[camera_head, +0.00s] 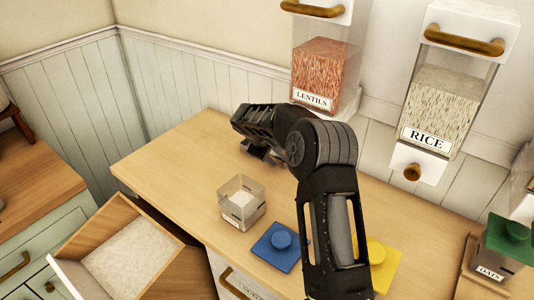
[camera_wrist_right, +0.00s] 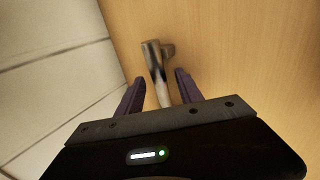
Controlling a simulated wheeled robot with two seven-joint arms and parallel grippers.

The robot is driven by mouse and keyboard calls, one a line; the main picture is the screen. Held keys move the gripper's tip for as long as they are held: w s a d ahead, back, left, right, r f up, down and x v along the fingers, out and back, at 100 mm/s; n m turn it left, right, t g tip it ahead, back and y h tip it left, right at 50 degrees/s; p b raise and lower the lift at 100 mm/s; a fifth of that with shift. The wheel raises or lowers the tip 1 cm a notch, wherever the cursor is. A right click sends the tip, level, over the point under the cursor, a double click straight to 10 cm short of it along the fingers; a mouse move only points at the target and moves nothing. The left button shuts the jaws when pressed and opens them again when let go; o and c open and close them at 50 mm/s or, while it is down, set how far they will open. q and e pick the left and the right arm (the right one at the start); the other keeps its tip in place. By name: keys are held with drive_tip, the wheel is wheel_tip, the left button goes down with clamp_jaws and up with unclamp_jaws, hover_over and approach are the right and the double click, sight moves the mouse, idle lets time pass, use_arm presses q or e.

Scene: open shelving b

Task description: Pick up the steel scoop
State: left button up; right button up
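The steel scoop (camera_wrist_right: 156,68) lies on the wooden counter in the right wrist view, shiny and narrow, with a short part sticking out to the right at its far end. Its near part runs down between the two dark fingers of my right gripper (camera_wrist_right: 158,88). The fingers are open, with a gap on either side of the scoop. In the head view my right gripper (camera_head: 262,152) is low over the back of the counter, under my arm. The arm hides the scoop there almost wholly. My left gripper is not in view.
On the counter (camera_head: 180,155) stand a clear open container (camera_head: 242,203), a blue lid (camera_head: 277,247) and a yellow lid (camera_head: 384,265). Lentils (camera_head: 318,75) and rice (camera_head: 443,100) dispensers hang on the wall behind. An open drawer (camera_head: 130,255) juts out front left. A green-lidded oats jar (camera_head: 495,245) stands right.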

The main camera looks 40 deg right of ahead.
clamp_jaws()
idle(0.3)
drive_tip(key=shift+r, duration=0.15)
idle(0.3)
